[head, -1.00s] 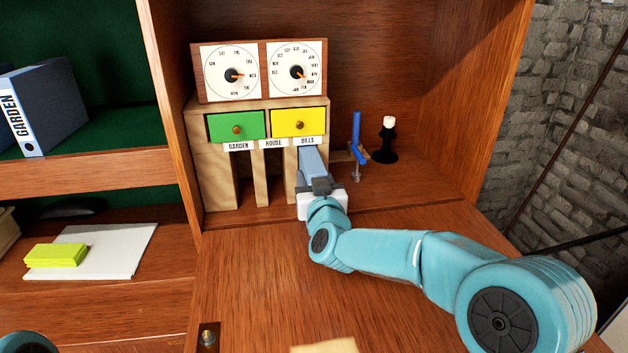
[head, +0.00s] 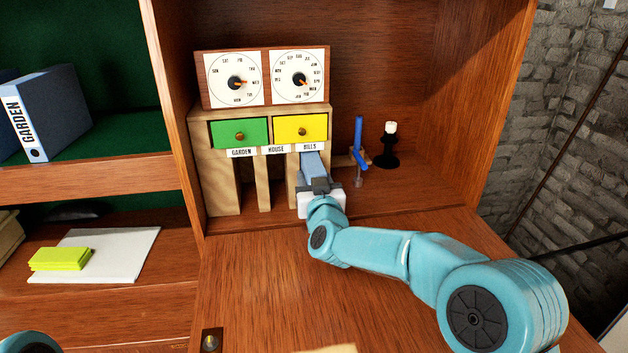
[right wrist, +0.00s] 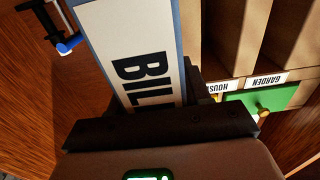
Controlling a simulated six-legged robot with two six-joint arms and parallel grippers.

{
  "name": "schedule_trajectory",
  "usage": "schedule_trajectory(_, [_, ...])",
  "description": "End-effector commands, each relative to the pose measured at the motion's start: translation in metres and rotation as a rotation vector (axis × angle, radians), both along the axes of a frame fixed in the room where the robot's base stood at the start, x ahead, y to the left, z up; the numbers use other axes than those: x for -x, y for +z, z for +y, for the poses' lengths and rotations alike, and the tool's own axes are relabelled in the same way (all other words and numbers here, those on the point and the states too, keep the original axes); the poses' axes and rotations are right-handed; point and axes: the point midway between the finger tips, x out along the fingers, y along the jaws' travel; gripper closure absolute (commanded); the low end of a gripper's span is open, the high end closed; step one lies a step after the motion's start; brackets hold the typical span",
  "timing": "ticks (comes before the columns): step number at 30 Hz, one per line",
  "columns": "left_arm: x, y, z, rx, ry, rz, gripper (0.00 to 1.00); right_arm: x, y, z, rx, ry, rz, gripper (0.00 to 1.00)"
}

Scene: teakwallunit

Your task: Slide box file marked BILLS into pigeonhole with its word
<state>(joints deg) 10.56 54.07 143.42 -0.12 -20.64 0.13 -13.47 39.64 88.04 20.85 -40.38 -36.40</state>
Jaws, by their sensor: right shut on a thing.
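The blue box file (head: 315,166) is in the mouth of the pigeonhole under the BILLS label (head: 309,147), at the right end of the wooden pigeonhole unit (head: 223,186). In the right wrist view, the box file's white label (right wrist: 138,50) shows the letters "BIL"; the rest is hidden by my gripper. My right gripper (head: 320,186) is shut on the box file's near end, in front of the unit. How deep the file sits is hard to tell. My left gripper is not in view; only a bit of teal arm shows at the lower left.
A blue item on a small stand (head: 358,145) and a black candlestick (head: 388,145) stand right of the unit. A dial box (head: 264,78) sits on top. The GARDEN file (head: 45,112) is on the left shelf. The desk flap (head: 270,285) is mostly clear.

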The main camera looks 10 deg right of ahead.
Motion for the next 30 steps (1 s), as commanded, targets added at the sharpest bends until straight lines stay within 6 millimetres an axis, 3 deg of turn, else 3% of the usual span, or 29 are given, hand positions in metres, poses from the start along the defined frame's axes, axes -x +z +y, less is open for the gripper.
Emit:
schedule_trajectory(21, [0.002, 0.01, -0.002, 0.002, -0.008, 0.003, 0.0, -0.018, 0.002, -0.001, 0.0, -0.001, -0.003, 0.94])
schedule_trajectory(22, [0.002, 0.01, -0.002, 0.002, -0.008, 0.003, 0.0, -0.019, 0.002, -0.001, 0.0, -0.001, -0.003, 0.5])
schedule_trajectory(24, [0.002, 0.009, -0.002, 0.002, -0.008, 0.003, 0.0, -0.018, 0.001, 0.0, 0.0, -0.001, -0.003, 0.27])
schedule_trajectory(25, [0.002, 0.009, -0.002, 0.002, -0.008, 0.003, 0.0, -0.018, 0.001, 0.0, 0.0, -0.001, -0.003, 0.23])
schedule_trajectory(30, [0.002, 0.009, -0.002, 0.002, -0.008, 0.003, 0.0, -0.018, 0.001, 0.0, 0.0, 0.0, -0.001, 0.23])
